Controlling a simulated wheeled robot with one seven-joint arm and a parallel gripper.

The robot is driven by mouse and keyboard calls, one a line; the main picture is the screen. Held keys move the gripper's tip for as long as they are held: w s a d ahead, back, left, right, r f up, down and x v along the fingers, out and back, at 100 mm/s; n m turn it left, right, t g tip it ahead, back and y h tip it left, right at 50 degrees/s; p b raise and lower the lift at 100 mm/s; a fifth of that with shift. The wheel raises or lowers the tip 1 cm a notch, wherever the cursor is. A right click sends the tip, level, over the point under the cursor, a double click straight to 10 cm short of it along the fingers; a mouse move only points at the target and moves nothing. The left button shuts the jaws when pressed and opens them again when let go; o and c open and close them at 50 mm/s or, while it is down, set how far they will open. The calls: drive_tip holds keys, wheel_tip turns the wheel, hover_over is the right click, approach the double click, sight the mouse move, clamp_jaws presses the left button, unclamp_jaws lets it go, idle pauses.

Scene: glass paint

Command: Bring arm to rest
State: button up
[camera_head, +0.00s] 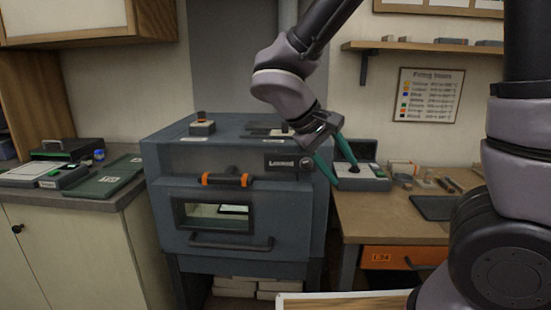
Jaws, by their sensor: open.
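My gripper (333,178) hangs in front of the right side of the grey kiln (165,225), with its two teal fingers spread apart and nothing between them. One finger overlaps the kiln's front edge in the picture and the other overlaps the small light box on the bench to the right. I cannot tell whether either finger touches anything. My arm comes down from the upper right, bent at the wrist. The kiln's lower door is shut, and a pale sheet shows through its window (218,214).
A wooden bench (385,215) with an orange drawer (397,258) stands right of the kiln. A cabinet (80,250) with a green mat (100,184) stands left. A wooden shelf (430,47) and a firing chart (429,95) are on the wall. A pale-edged board (345,301) lies at the bottom.

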drive_tip(key=s+d+r+m+t+y, duration=0.1)
drive_tip(key=d+r+m+t+y, duration=0.3)
drive_tip(key=d+r+m+y, duration=0.5)
wheel_tip(320, 180, up, 5)
drive_tip(key=shift+s+d+f+t, duration=0.2)
drive_tip(key=shift+s+d+t, duration=0.15)
drive_tip(key=shift+d, duration=0.85)
